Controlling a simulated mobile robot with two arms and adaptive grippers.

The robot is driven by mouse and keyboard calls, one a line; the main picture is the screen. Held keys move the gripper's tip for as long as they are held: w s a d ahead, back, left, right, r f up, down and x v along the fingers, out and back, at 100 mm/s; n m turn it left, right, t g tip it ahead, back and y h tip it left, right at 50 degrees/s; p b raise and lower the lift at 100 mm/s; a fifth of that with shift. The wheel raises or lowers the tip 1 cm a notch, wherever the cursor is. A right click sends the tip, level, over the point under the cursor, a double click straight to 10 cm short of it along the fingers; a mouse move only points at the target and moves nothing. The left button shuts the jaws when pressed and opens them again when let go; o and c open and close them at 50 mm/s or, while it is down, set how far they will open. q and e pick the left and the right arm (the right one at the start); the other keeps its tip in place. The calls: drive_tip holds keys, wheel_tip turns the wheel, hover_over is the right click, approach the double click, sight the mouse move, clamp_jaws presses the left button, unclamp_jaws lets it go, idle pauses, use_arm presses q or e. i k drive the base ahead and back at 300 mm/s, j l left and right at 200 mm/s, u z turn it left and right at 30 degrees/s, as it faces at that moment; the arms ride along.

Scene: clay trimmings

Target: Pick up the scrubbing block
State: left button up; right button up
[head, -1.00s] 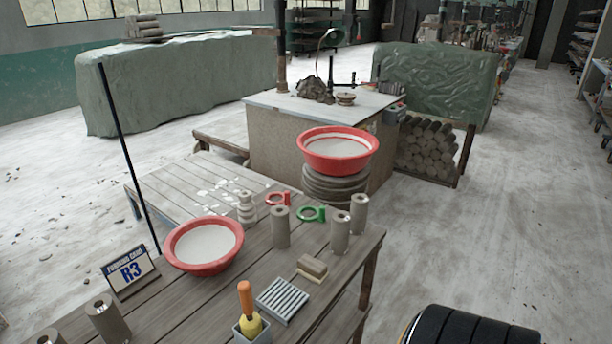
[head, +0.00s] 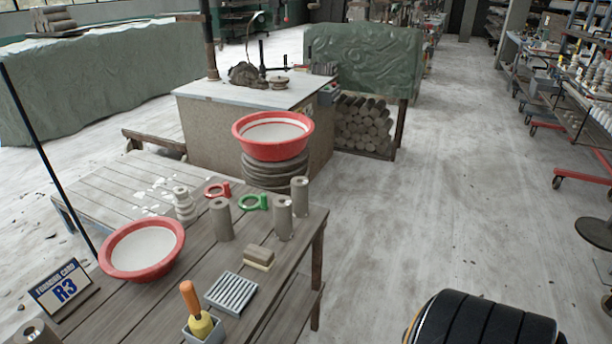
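The scrubbing block (head: 259,256) is a small tan-and-brown block lying on the wooden table (head: 190,262). It sits near the table's right edge, just behind a grey ribbed tray (head: 231,293) and in front of several grey clay cylinders (head: 283,218). Nothing touches it from above. Neither of my grippers shows in the head view. A black rounded part at the bottom right seems to belong to my own body.
An orange-handled tool (head: 191,300) stands in a small grey pot at the table's front. Red and green rings lie behind. Right of the table, the floor (head: 420,220) is open.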

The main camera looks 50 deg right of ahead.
sight(258, 258)
drive_tip(key=z, duration=1.2)
